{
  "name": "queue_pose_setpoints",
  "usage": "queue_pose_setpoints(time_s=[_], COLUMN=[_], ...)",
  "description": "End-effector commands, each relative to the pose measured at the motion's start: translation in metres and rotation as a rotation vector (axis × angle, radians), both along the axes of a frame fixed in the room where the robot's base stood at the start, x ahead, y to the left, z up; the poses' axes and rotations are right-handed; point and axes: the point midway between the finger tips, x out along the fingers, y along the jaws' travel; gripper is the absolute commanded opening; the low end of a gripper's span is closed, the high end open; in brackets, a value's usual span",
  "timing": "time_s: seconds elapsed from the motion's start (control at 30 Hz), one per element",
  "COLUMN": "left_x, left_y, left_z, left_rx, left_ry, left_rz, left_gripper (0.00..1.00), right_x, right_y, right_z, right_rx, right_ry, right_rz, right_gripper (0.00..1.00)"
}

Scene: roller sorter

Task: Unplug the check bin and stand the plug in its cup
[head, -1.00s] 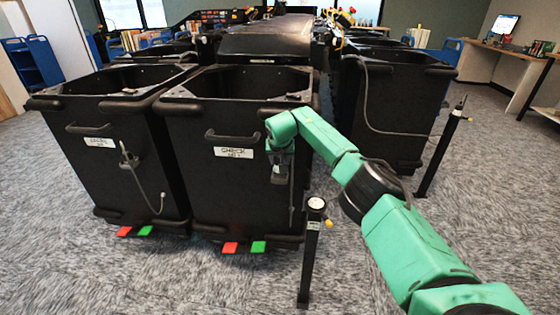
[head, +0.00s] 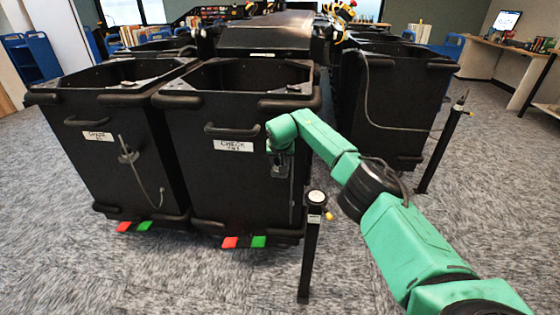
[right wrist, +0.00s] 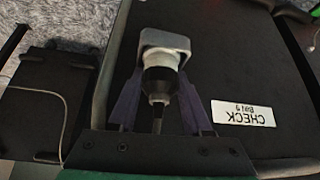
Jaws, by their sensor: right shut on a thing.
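The check bin (head: 215,185) is a black bin with a white CHECK label, which also shows upside down in the right wrist view (right wrist: 244,112). A black plug (right wrist: 160,84) with a pale ring points into a grey socket (right wrist: 164,43) on the bin's front. It still meets the socket, with no clear gap. My right gripper (right wrist: 158,98) has its purple fingers on both sides of the plug and is shut on it. In the head view the right gripper (head: 281,166) is at the bin's front. A cup (head: 316,197) tops a black post in front of the bin. My left gripper is out of view.
Another black bin (head: 105,175) with its own plug and hanging cord stands to the left. A bin (head: 390,120) and a second post (head: 440,150) stand on the right. Red and green pedals (head: 245,242) sit at the check bin's foot.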

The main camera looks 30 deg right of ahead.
Motion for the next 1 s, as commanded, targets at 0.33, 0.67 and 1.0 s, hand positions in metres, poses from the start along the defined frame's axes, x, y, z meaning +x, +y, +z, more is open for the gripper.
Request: queue_pose_setpoints(time_s=[0.33,0.67,1.0], left_x=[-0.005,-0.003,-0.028], left_y=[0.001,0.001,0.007], left_z=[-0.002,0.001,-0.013], left_rx=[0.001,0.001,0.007], left_ry=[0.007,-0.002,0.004], left_rz=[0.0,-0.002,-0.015], left_gripper=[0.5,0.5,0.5], right_x=[-0.002,-0.005,-0.036], right_y=[0.0,0.0,0.02], right_z=[-0.005,0.003,0.065], right_rx=[-0.002,-0.003,-0.004], right_ry=[0.012,0.011,0.001], right_rz=[-0.001,-0.003,0.003], right_gripper=[0.84,0.84,0.84])
